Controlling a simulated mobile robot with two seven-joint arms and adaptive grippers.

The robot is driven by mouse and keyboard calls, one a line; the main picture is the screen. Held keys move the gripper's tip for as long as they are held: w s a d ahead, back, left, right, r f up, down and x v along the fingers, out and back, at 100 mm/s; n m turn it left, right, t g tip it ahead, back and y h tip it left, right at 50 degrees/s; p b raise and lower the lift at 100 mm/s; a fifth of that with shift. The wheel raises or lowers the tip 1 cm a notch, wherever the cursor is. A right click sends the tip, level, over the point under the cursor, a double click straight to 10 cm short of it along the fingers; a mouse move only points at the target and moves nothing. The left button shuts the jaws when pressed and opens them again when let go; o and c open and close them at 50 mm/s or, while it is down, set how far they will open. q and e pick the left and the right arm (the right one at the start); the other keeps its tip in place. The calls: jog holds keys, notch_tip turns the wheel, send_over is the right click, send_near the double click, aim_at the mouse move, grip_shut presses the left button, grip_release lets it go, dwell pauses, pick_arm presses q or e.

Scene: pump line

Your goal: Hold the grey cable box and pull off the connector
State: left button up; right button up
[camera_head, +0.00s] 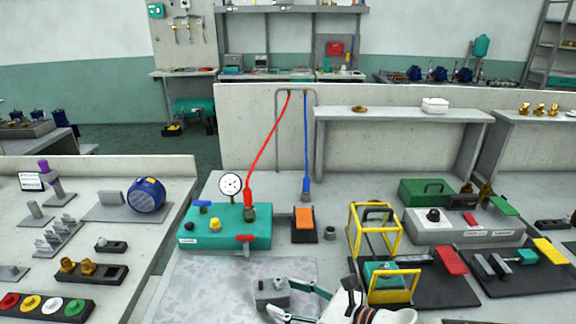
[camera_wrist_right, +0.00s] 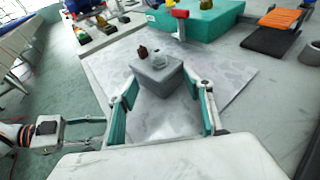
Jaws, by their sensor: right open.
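The grey cable box (camera_head: 267,296) stands on the mottled mat at the bottom middle of the head view. In the right wrist view the box (camera_wrist_right: 153,76) has a small brown part (camera_wrist_right: 142,51) and a pale grey connector-like part (camera_wrist_right: 161,60) on top. My right gripper (camera_head: 284,297) is open. Its teal fingers (camera_wrist_right: 160,93) point at the box from either side, with the box at or just beyond their tips; I cannot tell whether they touch it. My left gripper (camera_wrist_right: 98,132) shows at the lower left of the wrist view, its fingertips partly hidden.
A teal pump unit (camera_head: 225,236) with gauge and red valve stands behind the mat (camera_head: 200,290). An orange switch (camera_head: 305,220) and a yellow frame (camera_head: 357,235) stand to the right. Red (camera_head: 267,135) and blue (camera_head: 306,140) hoses hang behind. The mat left of the box is clear.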

jog(key=shift+x, duration=1.3)
grip_shut()
jog(key=shift+o, duration=0.8)
grip_release()
jog(key=o, duration=0.6)
jog(key=shift+d, duration=0.1)
jog(key=shift+c, duration=0.2)
